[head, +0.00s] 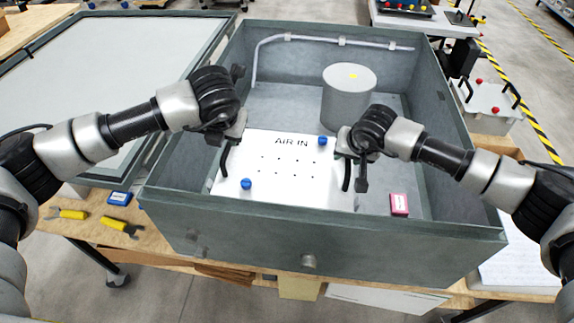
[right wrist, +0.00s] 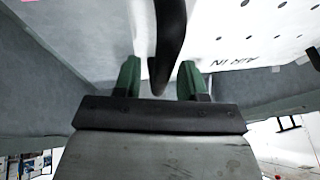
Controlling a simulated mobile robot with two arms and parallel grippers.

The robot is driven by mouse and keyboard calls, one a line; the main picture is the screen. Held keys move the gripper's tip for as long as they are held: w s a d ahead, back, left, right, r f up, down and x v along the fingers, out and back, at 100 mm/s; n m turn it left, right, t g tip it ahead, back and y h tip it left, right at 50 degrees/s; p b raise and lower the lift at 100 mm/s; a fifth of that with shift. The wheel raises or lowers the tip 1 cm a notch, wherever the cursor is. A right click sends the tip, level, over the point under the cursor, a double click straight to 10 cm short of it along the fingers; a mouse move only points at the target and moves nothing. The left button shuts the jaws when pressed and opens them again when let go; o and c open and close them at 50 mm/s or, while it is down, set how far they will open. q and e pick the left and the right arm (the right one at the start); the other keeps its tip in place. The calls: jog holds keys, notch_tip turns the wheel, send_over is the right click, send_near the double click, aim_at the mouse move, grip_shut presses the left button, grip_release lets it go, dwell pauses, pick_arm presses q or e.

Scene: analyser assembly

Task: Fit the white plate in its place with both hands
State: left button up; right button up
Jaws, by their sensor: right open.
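The white plate (head: 270,190), marked AIR IN, is inside the grey open box (head: 230,223), at its near left. It has small holes, a blue knob (head: 322,141) at the far right, another (head: 246,183) at the near left, and black handles on both sides. My left gripper (head: 232,139) is at the left handle (head: 224,160); its fingers are too small to read. My right gripper (head: 346,153) is at the right handle (head: 347,178). In the right wrist view its green fingers (right wrist: 160,80) stand apart on either side of the black handle (right wrist: 168,40). The plate's underside is hidden.
A grey cylinder (head: 348,100) stands in the box behind the plate, and a pipe (head: 300,38) runs along the back wall. A blue block (head: 119,198) and yellow tools (head: 118,225) lie outside, left.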

jog(key=v, duration=1.2)
jog(key=shift+f, duration=0.1)
